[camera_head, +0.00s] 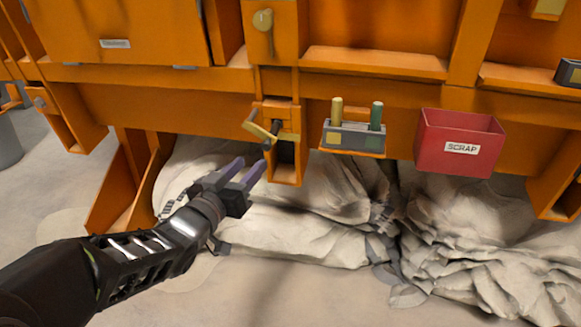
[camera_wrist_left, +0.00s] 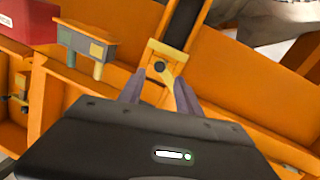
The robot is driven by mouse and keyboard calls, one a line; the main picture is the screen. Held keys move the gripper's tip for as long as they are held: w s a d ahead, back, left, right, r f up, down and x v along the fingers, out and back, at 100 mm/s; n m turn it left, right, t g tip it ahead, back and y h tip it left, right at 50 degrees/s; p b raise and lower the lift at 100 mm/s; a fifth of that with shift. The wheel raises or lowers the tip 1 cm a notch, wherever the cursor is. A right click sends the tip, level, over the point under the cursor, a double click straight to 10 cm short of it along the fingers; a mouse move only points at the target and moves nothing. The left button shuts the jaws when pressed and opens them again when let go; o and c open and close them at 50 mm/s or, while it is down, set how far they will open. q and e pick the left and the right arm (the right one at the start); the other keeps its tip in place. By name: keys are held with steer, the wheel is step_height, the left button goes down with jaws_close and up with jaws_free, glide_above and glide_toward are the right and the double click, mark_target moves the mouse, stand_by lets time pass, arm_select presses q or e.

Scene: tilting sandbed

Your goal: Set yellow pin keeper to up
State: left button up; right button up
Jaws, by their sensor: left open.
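The yellow pin keeper (camera_head: 259,131) is a small yellow piece on the orange bracket under the panel, beside a dark pin. In the head view it juts out to the left and looks tilted. In the left wrist view the keeper (camera_wrist_left: 167,58) shows as a yellow plate with a dark round spot, just beyond the fingertips. My left gripper (camera_head: 248,168) is open and empty, below and slightly left of the keeper in the head view. Its two purple-grey fingers (camera_wrist_left: 160,84) point toward the keeper; contact cannot be told. My right gripper is not in view.
A grey caddy (camera_head: 354,143) with a yellow and a green handle is right of the bracket. A red SCRAP bin (camera_head: 460,144) hangs farther right. A yellow-knobbed lever (camera_head: 264,22) is above. Pale crumpled rock-like material (camera_head: 310,235) lies below.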

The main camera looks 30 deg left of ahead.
mark_target(265, 147)
arm_select(q)
steer(key=shift+r, duration=0.2)
steer(key=shift+p, duration=0.3)
steer(key=w+p, duration=0.1)
steer(key=p, duration=0.1)
steer(key=w+p, duration=0.1)
steer(key=p, duration=0.1)
steer(key=shift+w+a+r, duration=0.2)
steer(key=shift+w, duration=0.15)
steer(key=w, duration=0.1)
steer(key=w+b, duration=0.2)
steer(key=w, duration=0.1)
steer(key=shift+a+f, duration=0.35)
steer(key=shift+f, duration=0.05)
steer(key=shift+w+a+r, duration=0.1)
steer(key=shift+w+r, duration=0.05)
steer(key=shift+w, duration=0.3)
